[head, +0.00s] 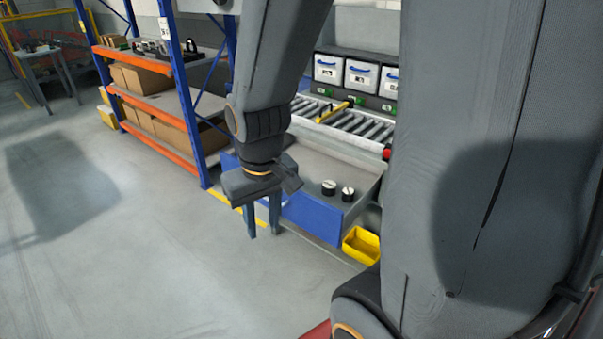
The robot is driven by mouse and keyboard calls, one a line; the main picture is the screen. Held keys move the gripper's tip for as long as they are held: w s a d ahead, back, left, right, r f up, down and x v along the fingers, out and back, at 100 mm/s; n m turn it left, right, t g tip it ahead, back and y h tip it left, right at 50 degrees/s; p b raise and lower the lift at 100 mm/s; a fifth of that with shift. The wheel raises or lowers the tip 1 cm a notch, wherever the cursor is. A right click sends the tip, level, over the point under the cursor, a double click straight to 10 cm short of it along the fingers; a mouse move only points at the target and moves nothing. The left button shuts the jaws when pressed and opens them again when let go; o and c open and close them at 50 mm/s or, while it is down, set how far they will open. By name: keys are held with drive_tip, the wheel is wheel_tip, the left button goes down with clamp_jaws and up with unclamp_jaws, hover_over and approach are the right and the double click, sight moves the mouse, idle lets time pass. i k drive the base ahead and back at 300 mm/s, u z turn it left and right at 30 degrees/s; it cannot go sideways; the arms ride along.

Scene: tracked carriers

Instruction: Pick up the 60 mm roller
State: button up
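Two small rollers with pale tops and dark sides stand side by side on a grey bench top (308,165): a left roller (328,188) and a right roller (347,194). The left one looks slightly wider, but I cannot read a size on either, so I cannot tell which is the 60 mm one. My gripper (264,234) points down, left of the rollers and apart from them. Its two fingers are spread with nothing seen between them. It hangs in front of the bench's blue front in the picture and hides part of the bench.
A yellow bin (361,245) sits low at the bench's right end. Behind the bench is a roller conveyor (345,124) with a yellow bar, and white boxes (361,76) above. A shelf rack (170,110) with cartons stands left. Floor (110,240) at left is clear.

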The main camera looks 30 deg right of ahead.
sight(329, 187)
drive_tip(key=z, duration=0.15)
drive_tip(key=i, duration=0.75)
drive_tip(key=z, duration=0.75)
drive_tip(key=i, duration=0.5)
drive_tip(key=z, duration=0.45)
